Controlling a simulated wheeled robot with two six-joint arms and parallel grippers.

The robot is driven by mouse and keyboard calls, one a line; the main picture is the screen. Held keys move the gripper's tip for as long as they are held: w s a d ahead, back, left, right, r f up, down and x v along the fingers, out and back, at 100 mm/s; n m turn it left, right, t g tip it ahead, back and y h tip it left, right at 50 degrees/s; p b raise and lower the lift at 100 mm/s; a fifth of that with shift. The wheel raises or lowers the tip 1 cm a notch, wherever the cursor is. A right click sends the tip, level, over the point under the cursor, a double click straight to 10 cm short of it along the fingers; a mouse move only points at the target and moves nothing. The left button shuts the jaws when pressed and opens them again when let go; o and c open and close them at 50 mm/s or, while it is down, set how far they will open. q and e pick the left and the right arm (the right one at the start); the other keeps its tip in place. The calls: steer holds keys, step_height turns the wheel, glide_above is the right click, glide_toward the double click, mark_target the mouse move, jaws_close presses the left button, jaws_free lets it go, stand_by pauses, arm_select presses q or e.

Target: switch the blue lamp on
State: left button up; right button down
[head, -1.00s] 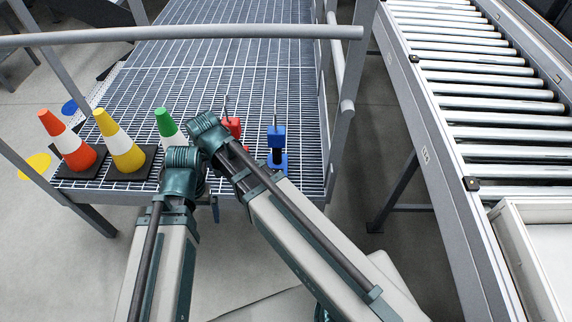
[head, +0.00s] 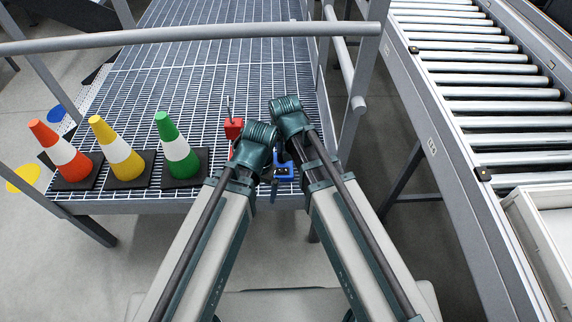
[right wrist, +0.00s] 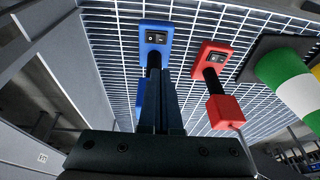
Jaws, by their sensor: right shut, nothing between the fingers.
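The blue lamp stands on the grating near its front edge. In the right wrist view the blue lamp's base (right wrist: 156,34) carries a dark rocker switch, with a black stem and a blue head (right wrist: 141,102) partly covered by my fingers. My right gripper (right wrist: 158,76) is shut and empty, in front of the lamp's stem and head; I cannot tell whether it touches. My left gripper is mostly hidden beneath its arm in the head view.
A red lamp (head: 233,128) stands just left of the blue one. Green (head: 178,146), yellow (head: 119,152) and orange (head: 61,152) cones line the left. A grey rail (head: 190,34) crosses above the grating. A roller conveyor (head: 500,105) stands at the right.

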steer(key=shift+f, duration=0.1)
steer(key=b, duration=1.2)
glide_toward(278, 169)
steer(key=x, duration=0.5)
steer(key=shift+w+d, duration=0.15)
steer(key=shift+w, duration=0.15)
steer(key=shift+f+b, duration=0.75)
steer(key=shift+b, duration=0.05)
steer(key=shift+a+f+b, duration=0.3)
steer(key=shift+b, duration=0.05)
steer(key=shift+d+r, duration=0.1)
steer(key=shift+d, duration=0.05)
steer(key=shift+d+r+p, duration=0.2)
steer(key=shift+d+p, duration=0.15)
steer(key=shift+d, duration=0.35)
